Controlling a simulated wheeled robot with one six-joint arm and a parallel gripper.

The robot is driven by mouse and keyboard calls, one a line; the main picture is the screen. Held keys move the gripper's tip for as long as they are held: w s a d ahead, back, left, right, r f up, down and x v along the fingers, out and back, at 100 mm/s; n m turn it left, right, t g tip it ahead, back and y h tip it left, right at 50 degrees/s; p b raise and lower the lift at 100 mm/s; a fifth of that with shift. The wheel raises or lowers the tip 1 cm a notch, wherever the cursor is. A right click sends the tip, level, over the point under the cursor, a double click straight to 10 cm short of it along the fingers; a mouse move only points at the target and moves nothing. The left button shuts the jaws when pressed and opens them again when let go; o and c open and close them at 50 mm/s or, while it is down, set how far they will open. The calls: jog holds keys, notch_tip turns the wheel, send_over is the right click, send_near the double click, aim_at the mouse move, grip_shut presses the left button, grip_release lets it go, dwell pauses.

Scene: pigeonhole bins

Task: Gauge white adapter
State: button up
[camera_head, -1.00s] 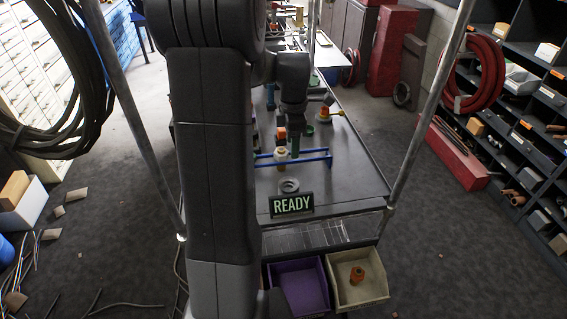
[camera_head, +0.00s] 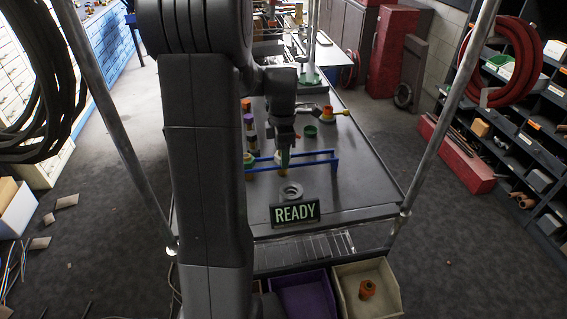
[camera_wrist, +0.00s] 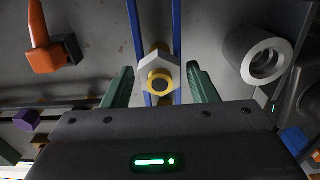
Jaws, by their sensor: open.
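The white adapter (camera_wrist: 145,73) is a white hex body with a yellow ring, seen end-on in the wrist view. It sits at the blue rails, between the two green fingers of my gripper (camera_wrist: 160,69), with a gap showing on each side. My gripper is open. In the head view my gripper (camera_head: 285,160) points down at the rails, and the adapter is mostly hidden behind the fingers. A thick grey ring (camera_wrist: 236,47) lies on the table to the right in the wrist view. It also shows in front of the rails in the head view (camera_head: 290,198).
Two blue rails (camera_head: 318,161) cross the dark table. A READY sign (camera_head: 295,213) stands at the front edge. Below are a purple bin (camera_head: 325,283) and a cream bin (camera_head: 392,272) with an orange piece. An orange part (camera_wrist: 40,52) lies left in the wrist view.

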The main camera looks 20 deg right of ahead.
jog(key=c, duration=1)
jog(key=shift+o, duration=0.2)
jog(key=shift+r+p, duration=3.25)
jog(key=shift+r, duration=0.85)
jog(key=shift+f, duration=0.1)
